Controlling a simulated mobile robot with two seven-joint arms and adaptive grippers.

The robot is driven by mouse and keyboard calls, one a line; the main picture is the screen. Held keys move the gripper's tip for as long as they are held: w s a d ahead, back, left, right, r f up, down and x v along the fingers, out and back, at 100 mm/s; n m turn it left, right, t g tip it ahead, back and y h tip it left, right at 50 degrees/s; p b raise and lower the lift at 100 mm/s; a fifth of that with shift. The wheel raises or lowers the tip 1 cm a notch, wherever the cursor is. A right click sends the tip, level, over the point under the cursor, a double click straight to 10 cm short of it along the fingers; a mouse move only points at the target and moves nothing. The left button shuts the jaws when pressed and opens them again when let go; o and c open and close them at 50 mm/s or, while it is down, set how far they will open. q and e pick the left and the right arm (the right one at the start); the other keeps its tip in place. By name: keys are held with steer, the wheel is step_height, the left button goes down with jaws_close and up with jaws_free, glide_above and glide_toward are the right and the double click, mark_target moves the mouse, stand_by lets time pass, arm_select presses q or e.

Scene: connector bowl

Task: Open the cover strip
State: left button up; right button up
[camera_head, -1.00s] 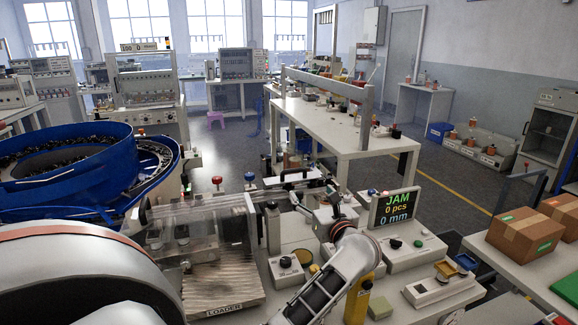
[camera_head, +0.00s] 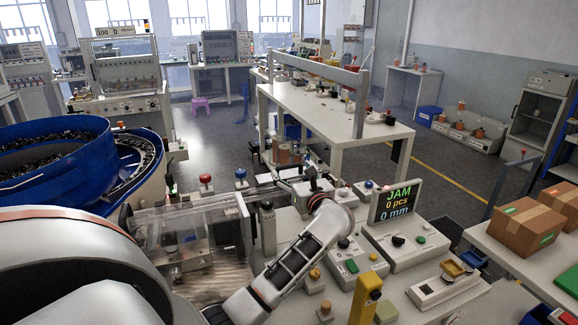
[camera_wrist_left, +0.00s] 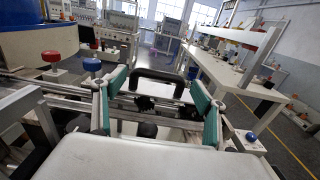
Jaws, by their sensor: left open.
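My left gripper (camera_head: 308,182) is over the metal feed track, and its arm rises from the bottom of the head view. In the left wrist view its two teal fingers (camera_wrist_left: 160,92) stand wide apart with nothing clamped. A black bar handle (camera_wrist_left: 160,76), which seems to belong to the cover strip, lies across the gap between the fingertips. I cannot tell whether the fingers touch it. In the head view the gripper hides most of the strip and handle. My right gripper is not in view.
A clear guard box (camera_head: 190,240) stands left of the arm, with the blue bowl feeder (camera_head: 60,165) beyond. The screen (camera_head: 395,202) reading JAM stands right of the gripper. A red knob (camera_head: 206,180) and a yellow post (camera_head: 365,300) are nearby. A cardboard box (camera_head: 535,225) sits far right.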

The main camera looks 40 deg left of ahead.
mark_target(290, 168)
arm_select(q)
steer(key=shift+x, duration=1.7)
steer(key=c, duration=1.3)
steer(key=shift+c, duration=0.2)
